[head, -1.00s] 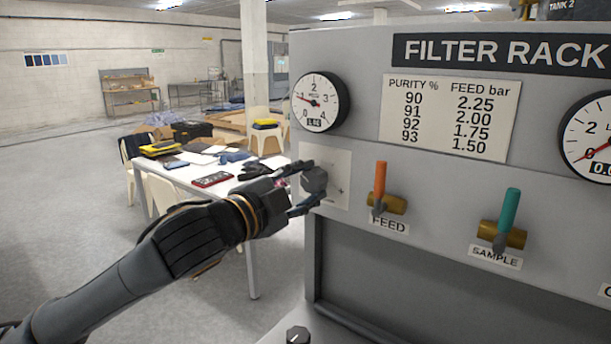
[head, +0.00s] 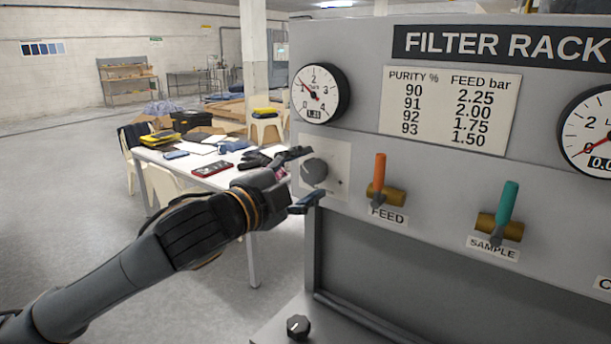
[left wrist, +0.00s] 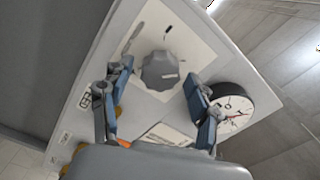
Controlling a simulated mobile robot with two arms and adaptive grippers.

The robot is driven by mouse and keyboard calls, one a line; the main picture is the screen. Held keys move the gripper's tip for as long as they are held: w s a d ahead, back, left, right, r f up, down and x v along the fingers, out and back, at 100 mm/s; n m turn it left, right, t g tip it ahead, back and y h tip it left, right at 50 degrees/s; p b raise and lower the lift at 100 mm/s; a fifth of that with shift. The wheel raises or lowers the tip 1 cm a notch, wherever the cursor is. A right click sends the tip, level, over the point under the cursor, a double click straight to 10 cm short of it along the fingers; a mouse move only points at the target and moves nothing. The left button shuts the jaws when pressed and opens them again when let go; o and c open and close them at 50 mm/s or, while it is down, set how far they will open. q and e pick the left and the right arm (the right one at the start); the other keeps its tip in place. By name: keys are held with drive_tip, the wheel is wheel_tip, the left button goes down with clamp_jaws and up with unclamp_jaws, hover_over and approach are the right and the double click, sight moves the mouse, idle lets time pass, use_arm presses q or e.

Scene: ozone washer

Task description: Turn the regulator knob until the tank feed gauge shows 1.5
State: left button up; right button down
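The grey regulator knob (head: 314,172) sits on a pale plate (head: 337,160) on the rack's left side; the knob also shows in the left wrist view (left wrist: 160,71). My left gripper (head: 303,179) is open at the knob. In the left wrist view its fingers stand on either side of the knob with gaps, touching neither side. The round gauge (head: 321,93) above the knob has its red needle a little past 1; its small digital readout looks like about 1.2. The gauge also shows in the left wrist view (left wrist: 231,108). My right gripper is not in view.
Right of the knob are an orange FEED lever (head: 379,170) and a teal SAMPLE lever (head: 507,203). A second gauge (head: 590,137) is at the right edge. A black knob (head: 298,327) sits on the lower ledge. A cluttered table (head: 205,168) stands behind my left arm.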

use_arm(q)
drive_tip(key=v, duration=1.2)
